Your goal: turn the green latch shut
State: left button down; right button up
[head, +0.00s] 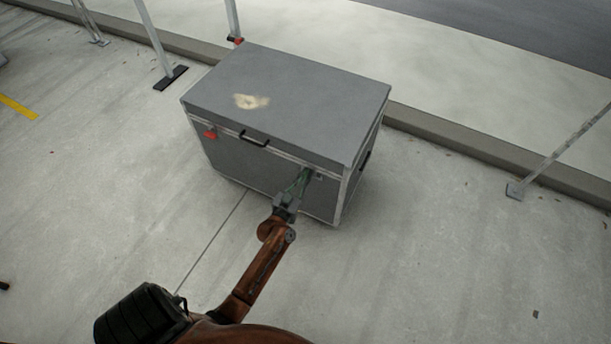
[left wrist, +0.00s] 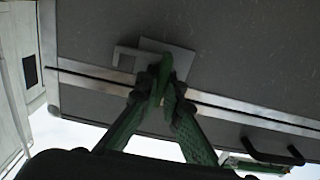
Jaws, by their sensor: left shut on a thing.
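A grey case (head: 285,100) with a closed lid stands on the concrete floor. The green latch (left wrist: 160,75) sits on a pale metal plate (left wrist: 180,56) on the case's front, close to the lid seam. My left gripper (head: 302,180) is at the right part of the case front. In the left wrist view its two green fingers (left wrist: 160,90) are closed around the latch. The fingertips hide part of the latch, and its exact angle is hard to tell. In the head view the gripper covers most of it. My right gripper is in neither view.
A red latch (head: 210,134) is at the left of the case front. A dark handle (head: 254,138) sits at the middle of the lid's front edge. Metal posts (head: 155,40) stand behind the case, and a kerb (head: 470,150) runs past it. The floor in front is clear.

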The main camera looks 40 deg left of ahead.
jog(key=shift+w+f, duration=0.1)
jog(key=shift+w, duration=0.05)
pick_arm(q)
jog(key=n+p, duration=0.2)
jog(key=n, duration=0.4)
jog(key=shift+a+n+p, duration=0.15)
jog(key=shift+n+p, duration=0.15)
jog(key=shift+p, duration=0.05)
jog(key=shift+a+n, duration=0.1)
jog(key=shift+n, duration=0.8)
jog(key=n, duration=0.3)
jog(key=shift+f+n+p, duration=0.15)
jog(key=shift+n+p, duration=0.15)
jog(key=shift+p, duration=0.05)
jog(key=n, duration=0.3)
jog(key=shift+s+f, duration=0.1)
jog(key=shift+f, duration=0.05)
jog(key=shift+a+n, duration=0.1)
jog(key=shift+n, duration=1.1)
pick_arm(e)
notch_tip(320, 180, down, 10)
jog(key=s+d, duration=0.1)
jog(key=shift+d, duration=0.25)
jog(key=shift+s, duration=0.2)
pick_arm(q)
jog(key=shift+n, duration=0.4)
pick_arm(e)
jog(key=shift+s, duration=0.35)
